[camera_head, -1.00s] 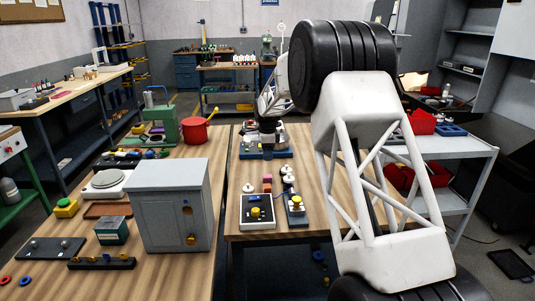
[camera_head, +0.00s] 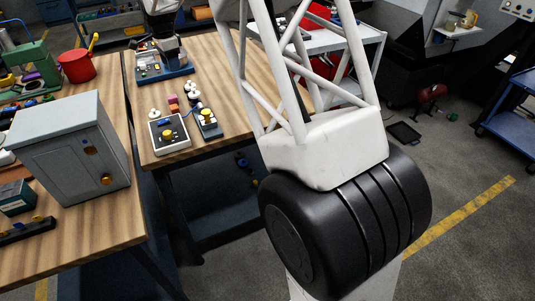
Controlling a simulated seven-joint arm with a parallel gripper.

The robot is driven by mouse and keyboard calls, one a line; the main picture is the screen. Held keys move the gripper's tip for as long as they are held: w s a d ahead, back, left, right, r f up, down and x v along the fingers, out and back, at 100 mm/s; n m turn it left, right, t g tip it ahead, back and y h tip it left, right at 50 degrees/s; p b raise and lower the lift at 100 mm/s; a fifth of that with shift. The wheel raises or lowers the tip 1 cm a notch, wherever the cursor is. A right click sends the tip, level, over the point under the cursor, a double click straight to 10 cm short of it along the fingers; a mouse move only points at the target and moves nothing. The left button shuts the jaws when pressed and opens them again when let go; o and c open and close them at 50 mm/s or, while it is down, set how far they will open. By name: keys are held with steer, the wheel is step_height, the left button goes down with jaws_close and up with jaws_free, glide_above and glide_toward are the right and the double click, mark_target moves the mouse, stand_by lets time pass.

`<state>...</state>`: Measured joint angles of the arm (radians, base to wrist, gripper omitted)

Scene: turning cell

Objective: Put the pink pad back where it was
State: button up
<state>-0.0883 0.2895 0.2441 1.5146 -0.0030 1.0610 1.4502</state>
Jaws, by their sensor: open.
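A small pink block (camera_head: 173,99), perhaps the pink pad, stands on the wooden table among white knobbed pieces, behind a white-topped box with a yellow button. It is too small to make out in detail. My gripper (camera_head: 168,58) is at the back of this table, pointing down over a blue tray (camera_head: 180,71) that holds several small parts. My gripper is open; its fingertips are small and dark, and I cannot tell whether they touch anything. The pink block is nearer the camera than my gripper, well apart from it.
A white-topped box (camera_head: 168,134) and a grey box with a yellow button (camera_head: 208,122) stand near the front edge. A grey cabinet (camera_head: 72,150) and a red pot (camera_head: 76,65) occupy the left bench. The table's right part is bare.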

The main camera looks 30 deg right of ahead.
steer(key=s+d+r+n, duration=0.2)
steer(key=s+r, duration=0.2)
steer(key=s, duration=0.6)
steer(key=s+d+r+n+t, duration=0.1)
steer(key=s+d+r+n, duration=0.15)
steer(key=s, duration=0.65)
steer(key=s+d+r+n, duration=0.1)
steer(key=s+r+n, duration=0.25)
steer(key=s, duration=0.65)
steer(key=s+d+f+n, duration=0.1)
steer(key=s+f+n, duration=0.1)
steer(key=s, duration=1.3)
steer(key=s+d+f+n+t, duration=0.1)
steer(key=s+f+n, duration=0.2)
steer(key=s, duration=1.2)
steer(key=shift+s+d+f+n, duration=0.25)
steer(key=shift+d+n, duration=0.1)
steer(key=shift+n, duration=0.85)
